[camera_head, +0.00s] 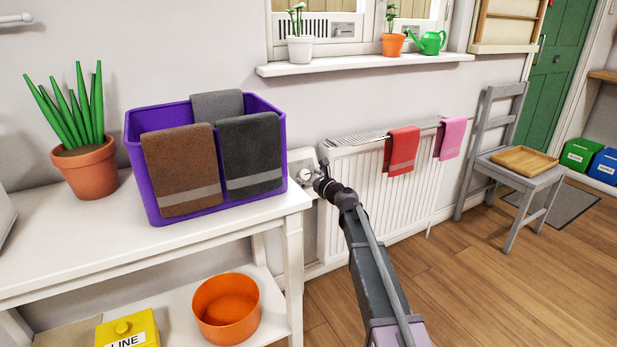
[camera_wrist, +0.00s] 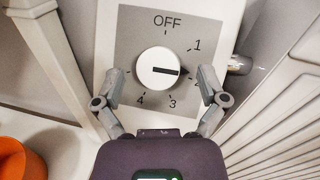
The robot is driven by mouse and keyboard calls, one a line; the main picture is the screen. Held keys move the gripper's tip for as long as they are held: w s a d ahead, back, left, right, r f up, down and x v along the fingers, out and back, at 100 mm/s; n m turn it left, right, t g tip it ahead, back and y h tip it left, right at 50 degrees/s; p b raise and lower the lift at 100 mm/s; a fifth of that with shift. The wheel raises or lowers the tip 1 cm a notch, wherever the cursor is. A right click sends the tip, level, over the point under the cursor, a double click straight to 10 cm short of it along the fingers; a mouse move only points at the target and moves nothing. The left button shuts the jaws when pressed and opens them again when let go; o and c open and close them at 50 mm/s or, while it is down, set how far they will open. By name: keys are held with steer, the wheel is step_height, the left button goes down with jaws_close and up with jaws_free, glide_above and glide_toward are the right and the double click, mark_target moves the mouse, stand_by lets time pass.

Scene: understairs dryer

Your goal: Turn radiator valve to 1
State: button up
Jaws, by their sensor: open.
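The radiator valve is a round white knob (camera_wrist: 158,68) on a grey dial plate (camera_wrist: 128,20) marked OFF, 1, 2, 3 and 4. Its dark pointer line points right, below the 1 and close to the 2, which my right finger partly covers. My gripper (camera_wrist: 161,82) is open, with one finger on each side of the knob and a visible gap on both sides. In the head view, the valve knob (camera_head: 305,174) is at the radiator's left end, and my gripper (camera_head: 321,183) is just in front of it.
The white radiator (camera_head: 350,215) carries a red towel (camera_head: 402,150) and a pink towel (camera_head: 450,138). A white table (camera_head: 100,235) with a purple basket (camera_head: 160,205) stands close on the left. A grey chair (camera_head: 530,190) stands right. The wooden floor between is clear.

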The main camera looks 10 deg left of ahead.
steer(key=shift+w+a, duration=0.1)
steer(key=c, duration=1.2)
steer(key=shift+o, duration=0.3)
steer(key=shift+d, duration=0.2)
steer(key=shift+a, duration=0.15)
steer(key=shift+w+n, duration=0.15)
steer(key=shift+n, duration=0.15)
steer(key=shift+r+n+g, duration=0.1)
steer(key=shift+n+g, duration=0.2)
steer(key=n+g+p, duration=0.1)
steer(key=n, duration=0.1)
steer(key=n+g+y+p, duration=0.1)
steer(key=n, duration=0.1)
steer(key=shift+w+r, duration=0.15)
steer(key=shift+w, duration=0.05)
steer(key=shift+n+g+p, duration=0.85)
steer(key=shift+n+g, duration=0.25)
steer(key=shift+n, duration=1)
